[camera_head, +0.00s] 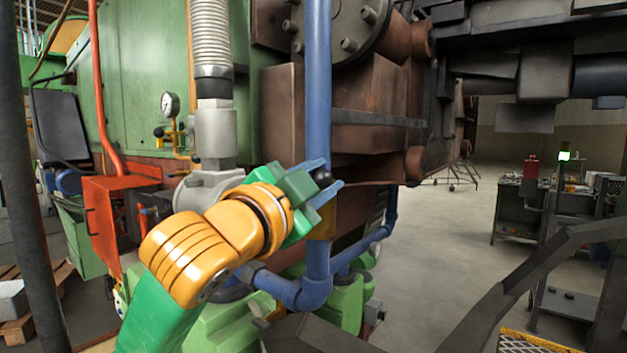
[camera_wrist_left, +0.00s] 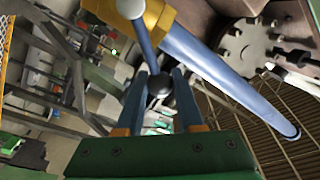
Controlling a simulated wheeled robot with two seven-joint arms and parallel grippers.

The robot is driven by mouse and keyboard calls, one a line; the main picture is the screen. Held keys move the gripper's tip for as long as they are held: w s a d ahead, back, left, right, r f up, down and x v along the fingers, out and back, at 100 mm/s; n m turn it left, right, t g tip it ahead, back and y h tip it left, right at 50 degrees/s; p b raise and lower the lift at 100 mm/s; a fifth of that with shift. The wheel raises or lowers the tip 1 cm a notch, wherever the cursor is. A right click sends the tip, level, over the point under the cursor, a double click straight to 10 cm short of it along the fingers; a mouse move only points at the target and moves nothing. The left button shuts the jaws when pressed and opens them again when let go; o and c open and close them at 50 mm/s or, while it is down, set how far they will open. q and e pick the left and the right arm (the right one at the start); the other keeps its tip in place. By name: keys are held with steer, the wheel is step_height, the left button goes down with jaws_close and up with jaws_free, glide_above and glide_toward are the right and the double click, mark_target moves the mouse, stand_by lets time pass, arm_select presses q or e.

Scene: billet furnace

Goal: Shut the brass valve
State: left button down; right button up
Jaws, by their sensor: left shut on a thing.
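The brass valve (camera_wrist_left: 154,20) is a yellow body on the blue pipe (camera_wrist_left: 225,73) in the left wrist view. In the head view, the yellow body (camera_head: 325,222) shows partly behind my left gripper (camera_head: 330,176). A grey-blue lever (camera_wrist_left: 145,47) runs from the valve to a black ball knob (camera_wrist_left: 160,85). The lever stands at an angle to the pipe in the wrist view. My left gripper's blue fingers are shut on the knob, one on each side. The knob (camera_head: 322,177) also shows between the fingertips in the head view. My right gripper is out of view.
The upright blue pipe (camera_head: 318,80) stands before brown furnace housing (camera_head: 365,90). A grey vertical pipe (camera_head: 214,130) and an orange-red box (camera_head: 112,205) are left of my gripper. A dark sloping rail (camera_head: 530,275) crosses the lower right. Open floor (camera_head: 450,240) lies behind it.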

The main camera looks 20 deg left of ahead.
arm_select(q)
step_height(320, 180, down, 6)
steer(key=s+d+m+h+b, duration=0.1)
steer(key=d+m+h, duration=0.2)
steer(key=m, duration=0.9)
steer(key=shift+f+b, duration=0.2)
steer(key=shift+b, duration=0.1)
steer(key=c, duration=0.5)
jaws_free()
steer(key=shift+w, duration=0.1)
steer(key=shift+c, duration=0.2)
steer(key=b+v, duration=0.3)
steer(key=v, duration=0.4)
